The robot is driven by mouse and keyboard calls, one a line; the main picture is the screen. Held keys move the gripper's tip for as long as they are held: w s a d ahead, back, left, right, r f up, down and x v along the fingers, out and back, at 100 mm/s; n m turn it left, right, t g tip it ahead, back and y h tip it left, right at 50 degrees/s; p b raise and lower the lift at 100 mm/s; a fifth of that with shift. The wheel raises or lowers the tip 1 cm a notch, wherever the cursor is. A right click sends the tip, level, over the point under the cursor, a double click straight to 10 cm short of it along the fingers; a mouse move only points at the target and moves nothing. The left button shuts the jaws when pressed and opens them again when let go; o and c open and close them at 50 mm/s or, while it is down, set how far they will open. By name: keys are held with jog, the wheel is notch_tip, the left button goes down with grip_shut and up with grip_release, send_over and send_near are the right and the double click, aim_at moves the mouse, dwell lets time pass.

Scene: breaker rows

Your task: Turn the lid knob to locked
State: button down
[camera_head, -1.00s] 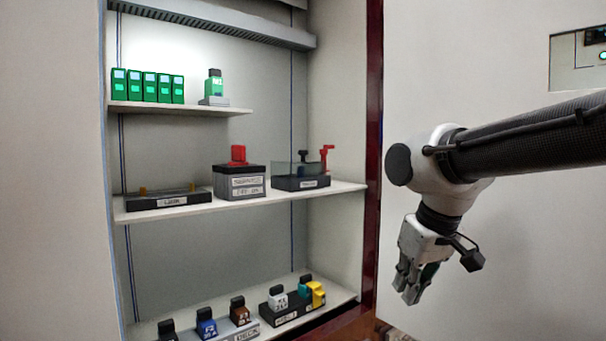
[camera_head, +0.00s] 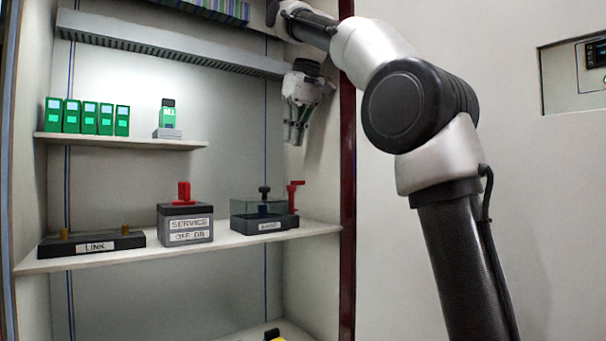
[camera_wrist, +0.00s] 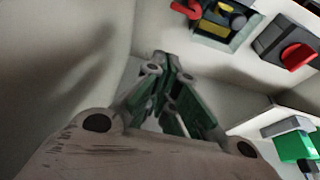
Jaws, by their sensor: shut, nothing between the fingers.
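A dark box with a clear lid (camera_head: 252,208) stands at the right end of the middle shelf, its label too small to read. A black knob (camera_head: 264,189) sits on top of the lid. A red handle (camera_head: 294,193) stands at its right side. In the wrist view the box (camera_wrist: 228,22) is at the top edge, with blue and yellow parts inside; I cannot make out how the knob is turned. My gripper (camera_head: 296,140) hangs above the box, fingers down, shut and empty. It also shows in the wrist view (camera_wrist: 163,60), apart from the box.
A grey SERVICE box (camera_head: 185,222) with a red knob stands left of the lidded box, and a LINK block (camera_head: 92,244) further left. Green units (camera_head: 88,116) stand on the upper shelf. The cabinet's dark red edge (camera_head: 347,200) is close on the right.

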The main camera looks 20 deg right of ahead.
aim_at(291, 189)
notch_tip(291, 189, down, 9)
jog(key=shift+s, duration=0.35)
dwell(0.3)
